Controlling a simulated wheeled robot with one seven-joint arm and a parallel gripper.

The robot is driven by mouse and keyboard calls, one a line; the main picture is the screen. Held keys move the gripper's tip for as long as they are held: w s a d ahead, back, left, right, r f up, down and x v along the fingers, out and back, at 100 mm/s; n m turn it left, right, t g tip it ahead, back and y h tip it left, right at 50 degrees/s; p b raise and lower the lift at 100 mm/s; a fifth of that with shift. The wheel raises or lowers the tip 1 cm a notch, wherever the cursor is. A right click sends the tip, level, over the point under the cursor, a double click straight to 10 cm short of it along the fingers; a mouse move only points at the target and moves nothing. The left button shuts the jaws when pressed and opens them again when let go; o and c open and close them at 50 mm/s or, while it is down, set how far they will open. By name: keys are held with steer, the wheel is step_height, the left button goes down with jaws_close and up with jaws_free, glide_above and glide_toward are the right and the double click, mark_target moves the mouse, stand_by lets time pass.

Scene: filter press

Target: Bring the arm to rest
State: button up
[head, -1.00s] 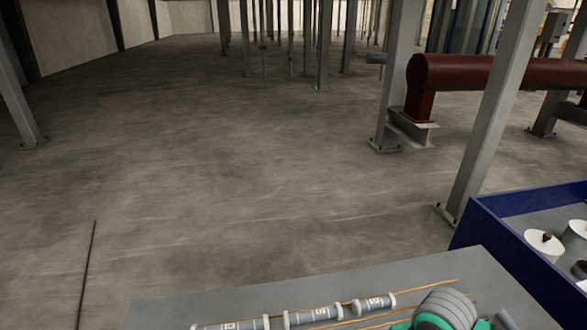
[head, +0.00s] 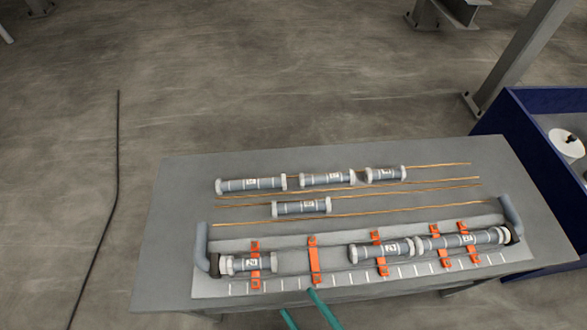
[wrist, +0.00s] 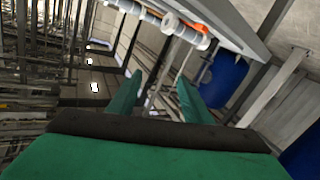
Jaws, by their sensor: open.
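My gripper (head: 297,301) shows only as two green fingers at the bottom of the head view, at the front edge of the grey table (head: 180,215). In the wrist view my gripper (wrist: 159,78) has its green fingers spread apart with nothing between them. Part of a grey and white cylinder (wrist: 185,30) and an orange strap show beyond the fingertips, apart from them. The rest of my arm is outside the head view.
Several grey cylinders (head: 250,184) and thin copper-coloured rods (head: 430,191) lie on the table. A grey tray (head: 295,261) with orange straps (head: 315,262) holds more cylinders. A blue-walled bin (head: 500,115) stands at right. A dark cable (head: 118,150) crosses open floor at left.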

step_height(320, 180, down, 6)
steer(key=a+m+t+h, duration=0.1)
steer(key=a+m+h, duration=0.1)
steer(key=m+h, duration=0.7)
steer(key=shift+s+a+m+h, duration=0.15)
steer(key=shift+a+m+h, duration=0.1)
steer(key=shift+m+h, duration=0.2)
steer(key=shift+r, duration=0.15)
